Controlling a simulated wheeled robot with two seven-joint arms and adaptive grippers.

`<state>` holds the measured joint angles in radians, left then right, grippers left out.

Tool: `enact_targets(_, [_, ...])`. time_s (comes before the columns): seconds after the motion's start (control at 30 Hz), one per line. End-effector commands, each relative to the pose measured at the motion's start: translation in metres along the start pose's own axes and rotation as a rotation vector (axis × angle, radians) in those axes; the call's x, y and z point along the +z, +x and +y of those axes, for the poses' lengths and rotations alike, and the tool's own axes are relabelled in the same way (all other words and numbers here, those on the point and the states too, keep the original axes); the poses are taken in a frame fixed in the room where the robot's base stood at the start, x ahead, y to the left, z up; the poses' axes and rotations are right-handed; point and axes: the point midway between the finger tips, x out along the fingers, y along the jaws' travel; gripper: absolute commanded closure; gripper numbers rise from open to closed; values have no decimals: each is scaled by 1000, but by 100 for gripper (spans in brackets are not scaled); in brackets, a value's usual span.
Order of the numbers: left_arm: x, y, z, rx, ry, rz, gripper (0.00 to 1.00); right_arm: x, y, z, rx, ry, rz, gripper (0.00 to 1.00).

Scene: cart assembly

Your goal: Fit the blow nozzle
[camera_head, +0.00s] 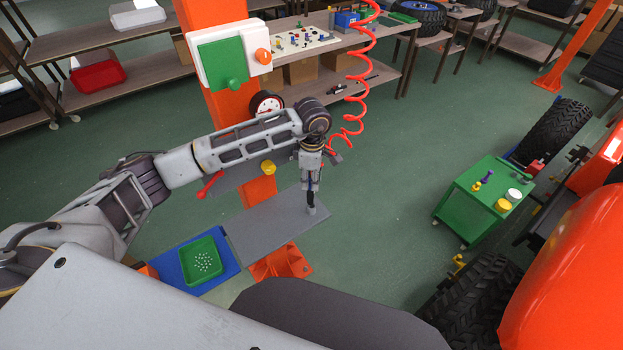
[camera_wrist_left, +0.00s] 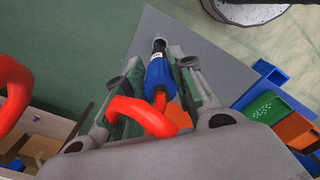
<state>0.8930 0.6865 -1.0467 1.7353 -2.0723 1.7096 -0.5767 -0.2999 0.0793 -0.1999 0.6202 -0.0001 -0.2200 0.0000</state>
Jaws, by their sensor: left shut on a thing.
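My left gripper (camera_head: 312,190) points down above a grey work surface (camera_head: 265,230). In the left wrist view my left gripper (camera_wrist_left: 158,95) is shut on a blue cylindrical fitting (camera_wrist_left: 159,72) with a pale label and a dark tip. A red hose (camera_wrist_left: 145,112) loops close behind the fitting. In the head view a small grey tip (camera_head: 311,210) shows under the gripper, at or just above the surface; I cannot tell whether it touches. I cannot tell which part is the blow nozzle. My right gripper is not in view.
A coiled red hose (camera_head: 358,90) hangs beside an orange post with a pressure gauge (camera_head: 267,104). A green tray (camera_head: 202,260) of small pale parts lies on a blue mat (camera_head: 172,271). A green cart (camera_head: 480,205) stands right. Open floor lies between the surface and the cart.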

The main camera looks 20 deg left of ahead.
Motion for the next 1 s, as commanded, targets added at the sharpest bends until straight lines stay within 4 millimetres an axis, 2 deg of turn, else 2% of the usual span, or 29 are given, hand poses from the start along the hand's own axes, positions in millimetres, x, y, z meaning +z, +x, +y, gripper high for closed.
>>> enact_targets(1.0, [-2, 2, 0, -26, -1, -39, 100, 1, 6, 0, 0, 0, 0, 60])
